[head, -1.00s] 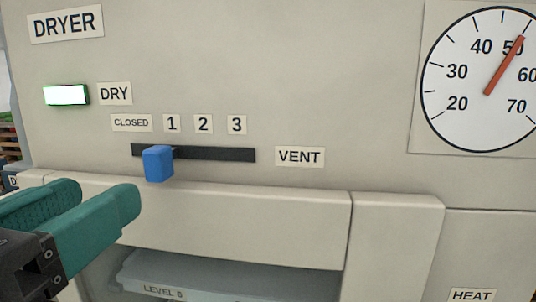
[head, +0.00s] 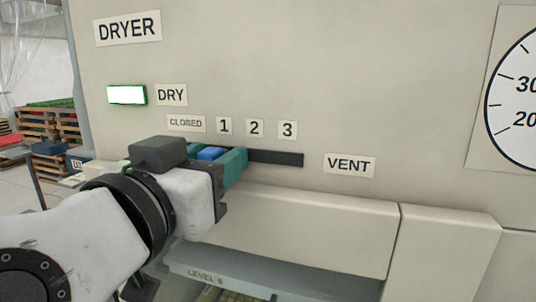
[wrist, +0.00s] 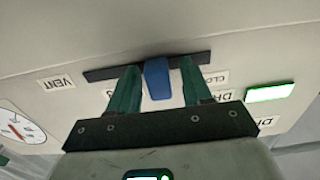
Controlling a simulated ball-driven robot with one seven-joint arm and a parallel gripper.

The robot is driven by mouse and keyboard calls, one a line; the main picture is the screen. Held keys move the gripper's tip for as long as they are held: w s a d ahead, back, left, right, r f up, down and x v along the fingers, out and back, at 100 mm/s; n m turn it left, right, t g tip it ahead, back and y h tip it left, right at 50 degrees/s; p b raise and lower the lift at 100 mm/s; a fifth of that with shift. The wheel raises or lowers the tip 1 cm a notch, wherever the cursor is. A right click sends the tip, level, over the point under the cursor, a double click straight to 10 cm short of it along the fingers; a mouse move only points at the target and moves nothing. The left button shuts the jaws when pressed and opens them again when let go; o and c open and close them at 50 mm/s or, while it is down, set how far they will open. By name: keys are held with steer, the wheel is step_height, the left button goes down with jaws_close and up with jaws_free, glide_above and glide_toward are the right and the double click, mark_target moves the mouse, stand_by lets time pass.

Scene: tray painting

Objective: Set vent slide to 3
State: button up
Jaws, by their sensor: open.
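The vent slide is a blue knob (head: 211,153) on a dark horizontal slot (head: 275,158) in the dryer's front. It sits in the left part of the slot, near the CLOSED and 1 labels; the exact setting is partly hidden by my gripper. The label 3 (head: 288,130) is above the slot's right end. My gripper (head: 222,157) is open, with its teal fingers on either side of the knob. In the wrist view, the knob (wrist: 157,80) stands between the fingers, closer to the left one, with a clear gap to the right one.
The VENT label (head: 349,164) is right of the slot. A protruding beige ledge (head: 310,220) runs below it, with a LEVEL 6 tray (head: 240,283) underneath. The DRY lamp (head: 127,95) is lit. A dial (head: 515,100) is at the right.

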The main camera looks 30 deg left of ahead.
steer(key=shift+c, duration=0.2)
jaws_close()
stand_by(0.4)
